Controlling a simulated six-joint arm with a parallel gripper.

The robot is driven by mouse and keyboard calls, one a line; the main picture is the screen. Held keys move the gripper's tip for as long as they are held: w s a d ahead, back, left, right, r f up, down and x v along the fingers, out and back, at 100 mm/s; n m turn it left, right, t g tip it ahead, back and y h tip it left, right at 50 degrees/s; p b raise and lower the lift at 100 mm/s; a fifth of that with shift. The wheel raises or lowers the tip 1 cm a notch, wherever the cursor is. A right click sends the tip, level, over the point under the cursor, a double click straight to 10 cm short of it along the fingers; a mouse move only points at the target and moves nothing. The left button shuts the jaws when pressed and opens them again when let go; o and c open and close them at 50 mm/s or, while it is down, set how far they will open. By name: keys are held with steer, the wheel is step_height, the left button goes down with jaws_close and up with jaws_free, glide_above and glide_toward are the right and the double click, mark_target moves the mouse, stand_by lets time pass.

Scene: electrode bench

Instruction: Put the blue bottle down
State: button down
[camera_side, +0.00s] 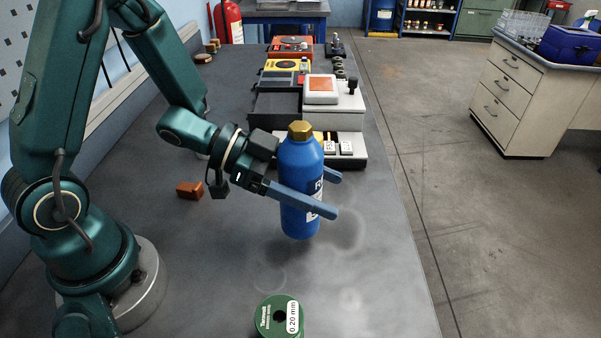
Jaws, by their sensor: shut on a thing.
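The blue bottle (297,168) has a gold cap and a white label partly hidden by a finger. It is upright in the middle of the view. My gripper (322,195) is shut on the bottle, with one blue finger in front of it and the other showing behind its right side. A dark shadow lies on the bench to the right of the bottle's base. The bottle appears to be held a little above the grey bench (230,260), though the gap is hard to judge.
A green spool (279,316) marked 0.20 mm is at the front edge of the view. A small orange-brown block (190,190) lies left of the bottle. Instruments, including a white and grey unit (348,112), stand behind. The bench between bottle and spool is clear.

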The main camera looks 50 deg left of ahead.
steer(key=shift+f, duration=1.6)
jaws_free()
steer(key=shift+f, duration=0.15)
